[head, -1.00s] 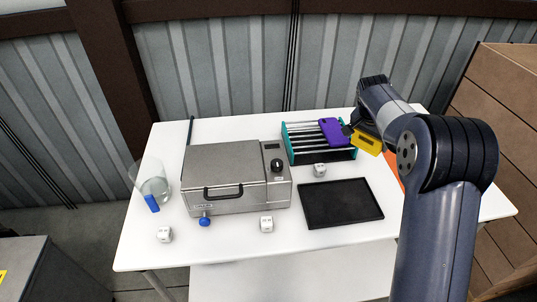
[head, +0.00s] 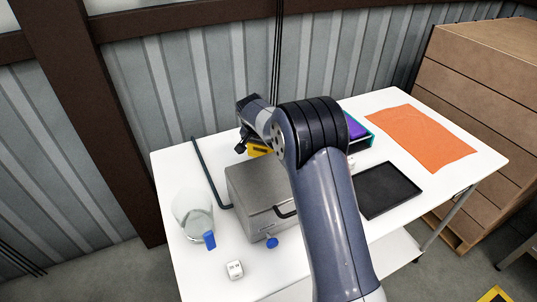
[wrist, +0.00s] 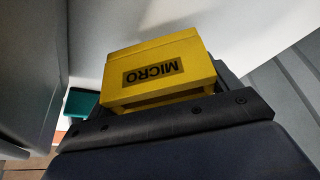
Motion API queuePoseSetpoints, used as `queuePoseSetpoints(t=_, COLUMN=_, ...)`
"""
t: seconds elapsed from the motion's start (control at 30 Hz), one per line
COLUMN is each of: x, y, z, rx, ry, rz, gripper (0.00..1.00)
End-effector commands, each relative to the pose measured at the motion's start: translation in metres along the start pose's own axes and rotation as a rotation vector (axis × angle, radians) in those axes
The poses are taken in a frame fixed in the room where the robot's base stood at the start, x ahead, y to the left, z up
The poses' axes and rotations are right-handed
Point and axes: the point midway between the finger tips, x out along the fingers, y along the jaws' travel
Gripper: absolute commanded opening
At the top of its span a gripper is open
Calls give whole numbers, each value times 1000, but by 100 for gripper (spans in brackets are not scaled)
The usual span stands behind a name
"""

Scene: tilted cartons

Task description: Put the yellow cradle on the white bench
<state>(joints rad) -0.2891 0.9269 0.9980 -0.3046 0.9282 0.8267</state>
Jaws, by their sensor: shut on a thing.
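The yellow cradle (head: 258,151) is a small yellow block; in the wrist view it (wrist: 158,72) shows a dark label reading MICRO. My gripper (head: 244,145) is shut on it, and one dark jaw bar runs across the lower part of the wrist view. In the head view the cradle is partly hidden by my arm and shows just behind the metal oven-like box. Its height above the white bench (head: 385,107) is hard to tell, and I see no clear contact with the bench.
The metal box (head: 243,198), a dark bent rod (head: 206,170), a glass jar (head: 190,213) and a white die (head: 234,270) are nearby. The rack's purple item (head: 355,131), black tray (head: 387,190) and orange cloth (head: 420,138) lie right. My arm hides the bench's middle.

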Motion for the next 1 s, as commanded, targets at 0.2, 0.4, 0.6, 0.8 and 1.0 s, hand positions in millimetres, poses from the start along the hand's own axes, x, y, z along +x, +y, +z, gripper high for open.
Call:
queuePoseSetpoints(t=0.2, x=18, y=0, z=8, rx=-2, ry=-1, rz=2, gripper=59)
queuePoseSetpoints(t=0.4, x=38, y=0, z=16, rx=-1, ry=1, rz=-1, gripper=59)
queuePoseSetpoints(t=0.6, x=38, y=0, z=16, rx=0, ry=1, rz=-1, gripper=59)
queuePoseSetpoints(t=0.8, x=40, y=0, z=17, rx=0, ry=1, rz=-1, gripper=89)
queuePoseSetpoints(t=1.0, x=40, y=0, z=17, rx=-1, ry=1, rz=-1, gripper=100)
